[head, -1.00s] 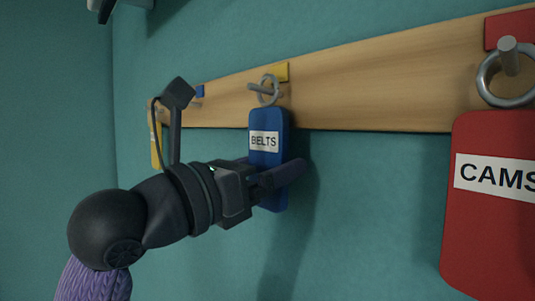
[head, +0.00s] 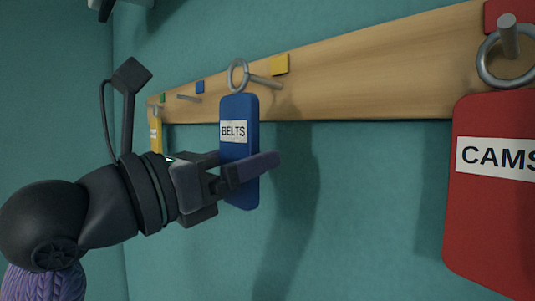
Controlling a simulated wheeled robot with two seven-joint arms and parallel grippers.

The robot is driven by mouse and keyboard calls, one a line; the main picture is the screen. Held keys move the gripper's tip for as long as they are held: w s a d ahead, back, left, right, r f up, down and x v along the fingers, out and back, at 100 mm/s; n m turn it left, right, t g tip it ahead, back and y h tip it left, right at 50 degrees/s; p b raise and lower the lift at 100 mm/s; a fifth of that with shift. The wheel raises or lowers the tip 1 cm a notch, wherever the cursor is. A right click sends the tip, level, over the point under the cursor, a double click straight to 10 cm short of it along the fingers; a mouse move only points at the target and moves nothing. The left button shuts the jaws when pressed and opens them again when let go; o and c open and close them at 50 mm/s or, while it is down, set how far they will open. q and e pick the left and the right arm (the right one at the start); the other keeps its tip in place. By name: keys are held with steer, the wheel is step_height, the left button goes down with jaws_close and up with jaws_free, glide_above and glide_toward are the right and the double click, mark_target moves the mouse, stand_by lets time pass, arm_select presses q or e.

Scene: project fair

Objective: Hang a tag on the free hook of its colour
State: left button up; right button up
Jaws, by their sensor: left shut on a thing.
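My left gripper (head: 240,172) is shut on the blue tag (head: 239,150) marked BELTS, which hangs upright in front of the rail. The tag's metal ring (head: 230,76) is at the outer tip of the hook (head: 266,82) below the yellow square (head: 280,64). The ring looks clear of that hook or just at its end. Further left, the hook (head: 189,98) by the blue square (head: 200,87) is bare. A yellow tag (head: 156,136) hangs at the far end by the green square (head: 162,98). My right gripper is not in view.
The wooden rail (head: 370,75) runs along the teal wall. A red tag (head: 495,200) marked CAMS hangs by its ring at the right, near a red square (head: 496,17). The wall between the blue and red tags is free.

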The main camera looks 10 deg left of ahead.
mark_target(233, 154)
arm_select(q)
steer(key=shift+r+b+v, duration=0.2)
steer(key=shift+b+v, duration=0.05)
steer(key=shift+v, duration=0.65)
steer(key=shift+r+b+v, duration=0.15)
steer(key=shift+b+v, duration=0.05)
steer(key=shift+v, duration=0.65)
step_height(233, 154, down, 27)
steer(key=w+b, duration=0.1)
steer(key=b, duration=2.5)
steer(key=shift+w, duration=0.25)
steer(key=shift+f, duration=0.15)
